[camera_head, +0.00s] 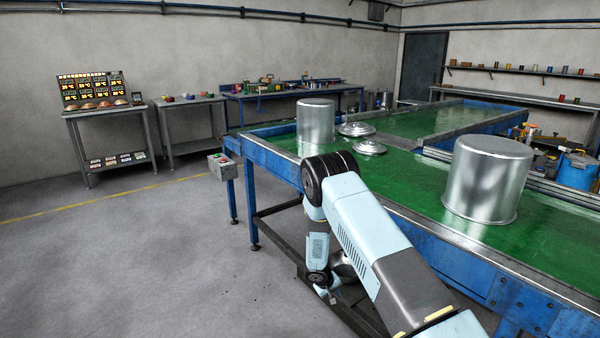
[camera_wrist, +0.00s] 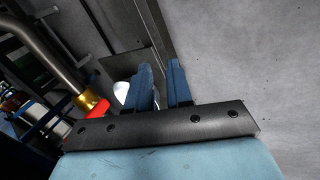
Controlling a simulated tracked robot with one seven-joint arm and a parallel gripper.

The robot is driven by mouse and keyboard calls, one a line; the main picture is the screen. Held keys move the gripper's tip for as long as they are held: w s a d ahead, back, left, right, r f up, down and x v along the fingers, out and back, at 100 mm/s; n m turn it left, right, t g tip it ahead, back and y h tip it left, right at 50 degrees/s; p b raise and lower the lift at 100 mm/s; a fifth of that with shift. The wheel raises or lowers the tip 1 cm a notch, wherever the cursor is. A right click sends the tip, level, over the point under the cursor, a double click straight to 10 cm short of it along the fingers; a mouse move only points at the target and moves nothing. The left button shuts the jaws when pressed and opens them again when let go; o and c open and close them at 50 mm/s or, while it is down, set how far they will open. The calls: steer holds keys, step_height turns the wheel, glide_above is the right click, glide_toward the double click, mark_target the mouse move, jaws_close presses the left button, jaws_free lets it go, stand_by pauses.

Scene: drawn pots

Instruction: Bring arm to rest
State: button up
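My light-blue arm reaches up from the lower right in the head view and folds downward at a black elbow joint. My gripper (camera_head: 328,294) hangs low beside the near side of the conveyor table, small and partly hidden by the arm. In the wrist view, my gripper (camera_wrist: 161,72) shows two blue fingers standing apart, with nothing visible held between them. A larger pot (camera_head: 487,180) stands upside down on the belt at the right.
Two metal lids, one behind (camera_head: 356,129) and one nearer (camera_head: 369,147), lie by the far pot. A control box (camera_head: 222,166) juts from the table's left end. The wrist view shows a pipe (camera_wrist: 45,45) and red fitting (camera_wrist: 90,108) close by. Open floor (camera_head: 130,260) lies left.

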steer(key=s+d+r+m, duration=0.1)
steer(key=d+r+m, duration=0.15)
steer(key=r, duration=1.45)
steer(key=s+d+r+m, duration=0.1)
steer(key=d+r, duration=0.3)
steer(key=r, duration=1.3)
steer(key=s+d+r+m+y, duration=0.1)
steer(key=s+d+r, duration=0.1)
steer(key=s+r, duration=0.55)
steer(key=s+d+r, duration=0.2)
steer(key=s+r, duration=0.3)
steer(key=r, duration=0.5)
steer(key=s+r+t+y, duration=0.1)
steer(key=s+r, duration=0.2)
steer(key=s, duration=0.6)
steer(key=s+r+t+y, duration=0.1)
steer(key=s+r, duration=0.3)
steer(key=s, duration=0.6)
steer(key=s+r+y, duration=0.1)
steer(key=s+r, duration=0.2)
steer(key=s, duration=0.6)
steer(key=shift+s+a+r+t, duration=0.15)
steer(key=shift+a+r+t, duration=0.1)
steer(key=shift+t, duration=0.15)
steer(key=shift+c, duration=0.2)
